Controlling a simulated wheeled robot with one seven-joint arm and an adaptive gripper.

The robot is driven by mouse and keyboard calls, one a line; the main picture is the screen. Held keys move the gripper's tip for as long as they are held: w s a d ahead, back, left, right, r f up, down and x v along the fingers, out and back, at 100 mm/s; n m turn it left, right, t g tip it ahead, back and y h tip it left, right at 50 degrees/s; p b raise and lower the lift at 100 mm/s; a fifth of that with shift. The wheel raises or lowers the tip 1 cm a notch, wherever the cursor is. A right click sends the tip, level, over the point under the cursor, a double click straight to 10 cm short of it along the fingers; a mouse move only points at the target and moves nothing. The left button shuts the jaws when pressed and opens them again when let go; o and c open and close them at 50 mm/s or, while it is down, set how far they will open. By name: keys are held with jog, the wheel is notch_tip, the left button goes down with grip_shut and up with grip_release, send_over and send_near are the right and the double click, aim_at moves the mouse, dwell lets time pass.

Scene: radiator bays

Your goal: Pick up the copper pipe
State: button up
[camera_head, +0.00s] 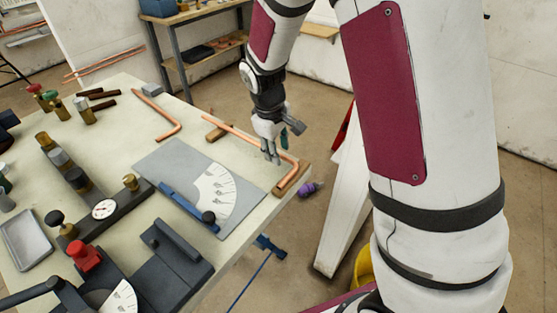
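A bent copper pipe (247,138) lies along the right edge of the workbench, resting on small wooden blocks, with its bend at the near right corner. A second bent copper pipe (160,119) lies farther left and back on the bench. My gripper (271,158) points down at the right-edge pipe, close to its bend. The fingertips overlap the pipe in this view; I cannot tell whether they touch it or are above it. The gap between the fingers is too small to judge.
A grey plate with a white angle scale (215,190) lies left of the gripper. Dark bending tools (165,255) and brass fittings (88,112) crowd the bench's left and front. A shelf unit (190,50) stands behind. A purple object (309,189) lies on the floor.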

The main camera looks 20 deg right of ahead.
jog(key=shift+d+f, duration=0.1)
jog(key=shift+f, duration=0.25)
jog(key=shift+c, duration=0.5)
grip_shut()
jog(key=shift+r, duration=0.1)
